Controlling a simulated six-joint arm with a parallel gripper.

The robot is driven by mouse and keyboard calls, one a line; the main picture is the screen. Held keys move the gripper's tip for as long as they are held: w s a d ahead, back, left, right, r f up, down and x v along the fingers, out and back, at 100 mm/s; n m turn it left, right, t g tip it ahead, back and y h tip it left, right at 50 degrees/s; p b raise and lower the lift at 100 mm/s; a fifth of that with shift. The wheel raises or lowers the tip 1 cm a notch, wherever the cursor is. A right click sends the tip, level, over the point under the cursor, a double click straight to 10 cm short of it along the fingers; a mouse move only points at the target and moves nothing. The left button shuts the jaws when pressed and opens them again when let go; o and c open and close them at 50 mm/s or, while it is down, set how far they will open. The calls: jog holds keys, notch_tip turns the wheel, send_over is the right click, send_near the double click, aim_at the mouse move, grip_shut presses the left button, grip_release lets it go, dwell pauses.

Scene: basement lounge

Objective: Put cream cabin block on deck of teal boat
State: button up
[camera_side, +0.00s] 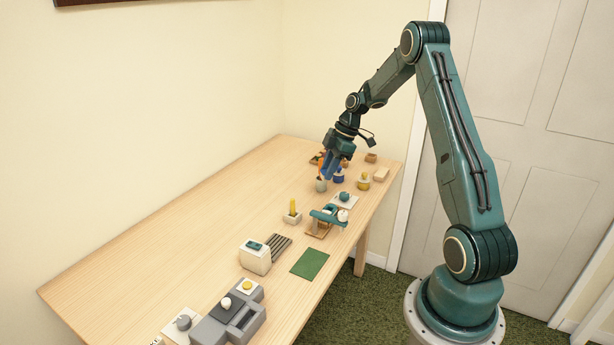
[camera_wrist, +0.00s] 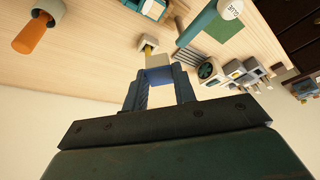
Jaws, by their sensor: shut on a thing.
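A blue area shows between the fingers, nearer the wrist. In the side view my gripper (camera_side: 331,170) is above the far part of the table, and the block cannot be made out there. A long teal body (camera_side: 323,215), which may be the teal boat, sits on a tan base, nearer the camera than my gripper.
The table's left side (camera_side: 170,250) is clear.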

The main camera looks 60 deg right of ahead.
jog(key=shift+f, duration=6.5)
jog(key=shift+f, duration=0.1)
jog(key=o, duration=0.9)
jog(key=shift+o, duration=0.2)
jog(key=v, duration=1.2)
